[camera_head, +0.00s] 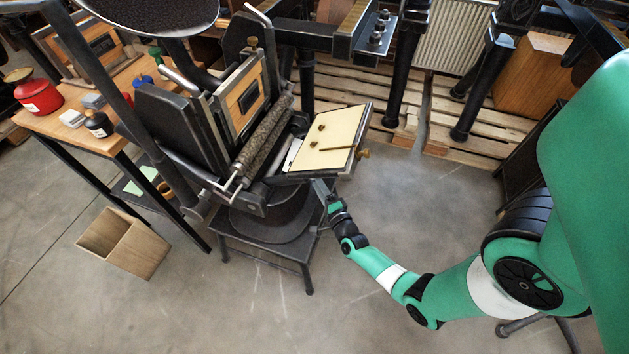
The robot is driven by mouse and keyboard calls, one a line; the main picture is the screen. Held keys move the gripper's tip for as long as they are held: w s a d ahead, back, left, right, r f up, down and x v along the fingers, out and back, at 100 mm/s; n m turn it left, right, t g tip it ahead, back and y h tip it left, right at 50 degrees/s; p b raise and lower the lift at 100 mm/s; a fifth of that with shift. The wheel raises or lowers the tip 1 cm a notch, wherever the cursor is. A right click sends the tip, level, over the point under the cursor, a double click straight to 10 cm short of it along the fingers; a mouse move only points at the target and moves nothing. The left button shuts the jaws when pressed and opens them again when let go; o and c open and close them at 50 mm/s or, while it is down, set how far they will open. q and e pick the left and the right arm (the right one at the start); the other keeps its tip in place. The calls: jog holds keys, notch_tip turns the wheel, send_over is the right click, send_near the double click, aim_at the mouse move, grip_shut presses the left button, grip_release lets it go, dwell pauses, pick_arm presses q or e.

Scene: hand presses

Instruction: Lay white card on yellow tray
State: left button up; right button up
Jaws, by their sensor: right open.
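The yellow tray (335,133) is a pale yellow tilted plate with a dark frame on the front of the black hand press. A thin dark rod and small brass pieces lie on it. A narrow white piece (292,154) shows at the tray's left edge, beside the roller; I cannot tell whether it is the white card. My right gripper (320,187) is just below the tray's lower edge, close to the press. It is small in view and open, and I see nothing held in it. My left gripper is not in view.
The press has a dark roller (264,135) and a wooden block in a frame (243,101). A low black stool (262,235) stands beneath. A wooden table (98,139) with a red pot (38,97) is at left. An open wooden box (124,243) is on the floor.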

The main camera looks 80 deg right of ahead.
jog(key=shift+x, duration=0.8)
jog(key=shift+c, duration=0.2)
grip_shut()
jog(key=s+a+r+p, duration=0.7)
jog(key=s+a+p, duration=0.1)
jog(key=a+p, duration=0.2)
jog(key=shift+s+a+r+p, duration=0.25)
jog(key=shift+s+a+p, duration=0.15)
jog(key=shift+a, duration=0.1)
dwell(0.4)
